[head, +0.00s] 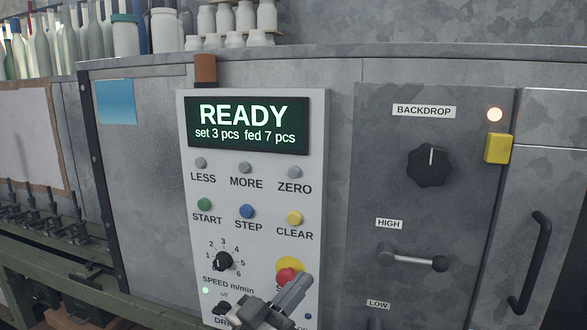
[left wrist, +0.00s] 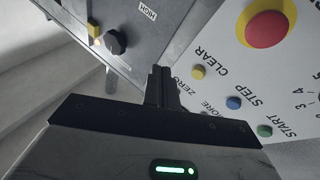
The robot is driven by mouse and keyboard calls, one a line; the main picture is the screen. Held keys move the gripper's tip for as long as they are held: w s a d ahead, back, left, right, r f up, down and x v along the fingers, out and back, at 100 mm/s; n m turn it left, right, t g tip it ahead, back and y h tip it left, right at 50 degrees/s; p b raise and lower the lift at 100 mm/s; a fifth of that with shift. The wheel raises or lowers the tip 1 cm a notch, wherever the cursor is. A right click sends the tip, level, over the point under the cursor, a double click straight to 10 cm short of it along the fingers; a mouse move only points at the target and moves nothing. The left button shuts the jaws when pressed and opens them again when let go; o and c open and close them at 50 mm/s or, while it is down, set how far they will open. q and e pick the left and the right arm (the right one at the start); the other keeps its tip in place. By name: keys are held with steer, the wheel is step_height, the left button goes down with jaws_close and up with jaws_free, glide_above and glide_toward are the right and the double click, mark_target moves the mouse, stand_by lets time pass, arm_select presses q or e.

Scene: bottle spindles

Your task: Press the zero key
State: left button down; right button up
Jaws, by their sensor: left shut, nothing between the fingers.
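The zero key (head: 294,173) is a small grey round button above its ZERO label, at the right end of the top key row on the pale control panel (head: 260,185). My left gripper (head: 306,279) is shut and empty in the head view, low in front of the panel and below the zero key, overlapping the red stop button (head: 287,275). In the left wrist view the shut fingers (left wrist: 161,70) point at the panel, close to the ZERO label. The zero key itself seems hidden behind the fingers there. My right gripper is not in view.
The grey less key (head: 201,163) and more key (head: 245,168) share the row. Below are the green start (head: 204,205), blue step (head: 247,211) and yellow clear (head: 294,218) keys. The display (head: 247,125) reads READY, set 3 pcs fed 7 pcs. A lever (head: 415,259) juts out at right.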

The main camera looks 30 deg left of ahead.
mark_target(294, 172)
arm_select(q)
steer(key=s+a+r+n+t+y, duration=0.1)
steer(key=a+r+t, duration=0.4)
steer(key=r, duration=0.8)
steer(key=shift+s+r+n+y, duration=0.25)
steer(key=shift+n+y, duration=0.25)
steer(key=shift+n, duration=0.3)
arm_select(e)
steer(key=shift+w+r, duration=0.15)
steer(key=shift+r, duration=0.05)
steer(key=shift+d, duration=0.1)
arm_select(q)
steer(key=shift+h, duration=0.3)
steer(key=shift+w+a+b, duration=0.3)
steer(key=shift+w, duration=1.15)
steer(key=shift+w+a+b, duration=0.25)
steer(key=shift+w+a, duration=0.1)
steer(key=shift+w, duration=1.1)
steer(key=shift+w+a+b, duration=0.3)
steer(key=shift+w, duration=1.15)
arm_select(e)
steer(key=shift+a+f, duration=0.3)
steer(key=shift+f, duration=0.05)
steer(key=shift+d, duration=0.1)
